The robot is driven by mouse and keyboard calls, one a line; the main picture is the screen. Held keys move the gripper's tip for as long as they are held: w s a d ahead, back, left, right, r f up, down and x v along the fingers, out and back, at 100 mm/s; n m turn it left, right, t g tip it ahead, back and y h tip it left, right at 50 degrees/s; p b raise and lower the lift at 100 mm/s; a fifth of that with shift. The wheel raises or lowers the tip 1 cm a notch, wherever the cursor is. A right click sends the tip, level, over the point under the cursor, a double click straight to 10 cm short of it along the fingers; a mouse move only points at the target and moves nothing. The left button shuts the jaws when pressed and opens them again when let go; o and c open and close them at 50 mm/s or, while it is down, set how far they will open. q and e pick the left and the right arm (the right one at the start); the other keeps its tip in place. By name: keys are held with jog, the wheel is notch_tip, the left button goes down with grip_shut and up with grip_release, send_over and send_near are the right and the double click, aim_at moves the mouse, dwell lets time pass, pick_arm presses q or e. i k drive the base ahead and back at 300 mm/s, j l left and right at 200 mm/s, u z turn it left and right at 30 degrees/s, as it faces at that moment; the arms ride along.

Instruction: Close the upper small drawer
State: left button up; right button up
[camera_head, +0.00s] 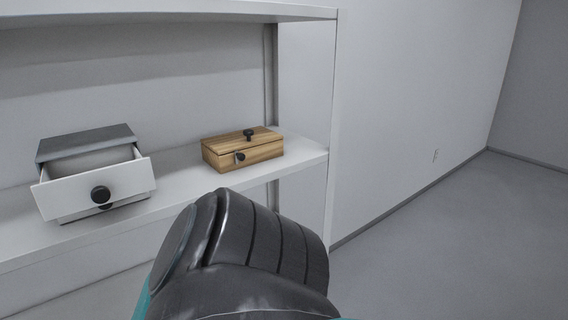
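A small white drawer unit with a grey top (88,140) stands on the shelf at the left. Its upper small drawer (75,194) is pulled out toward me, with a gap showing behind its front panel. The drawer front has a round black knob (100,193). A second dark knob shows partly just below it, mostly covered by the upper drawer. Neither of my grippers is in view. A dark grey link of one of my arms fills the bottom centre, apart from the drawer unit in the picture.
A wooden box with black knobs (243,149) sits on the white shelf (180,181) to the right of the drawer unit. Another shelf board (170,14) runs above. A shelf side post (330,120) stands at the right, with open floor (450,240) beyond it.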

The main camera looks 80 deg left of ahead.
aim_at(72, 183)
jog(key=u, duration=3.65)
